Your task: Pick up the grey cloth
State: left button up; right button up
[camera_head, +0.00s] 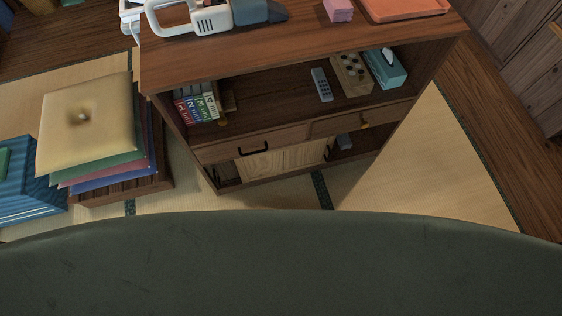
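I cannot pick out the grey cloth for certain. A small grey item (345,141) lies in the open lower right compartment of the wooden cabinet (290,52); it is too small to tell whether it is cloth. Neither of my grippers shows in the head view.
The cabinet top holds a white and grey handheld appliance (210,18), a pink block (338,10) and an orange tray (400,9). Its shelf holds books (197,108), a remote (321,84) and a tissue box (385,68). Stacked cushions (85,125) stand left. Tatami (430,170) is clear right.

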aim_at(344, 142)
jog(key=z, duration=2.6)
jog(key=i+u, duration=0.1)
jog(key=u, duration=2.25)
jog(key=i+l+u, duration=0.15)
jog(key=l+u, duration=0.25)
jog(key=l, duration=0.4)
jog(key=l+u, duration=0.35)
jog(key=l, duration=0.4)
jog(key=i, duration=0.05)
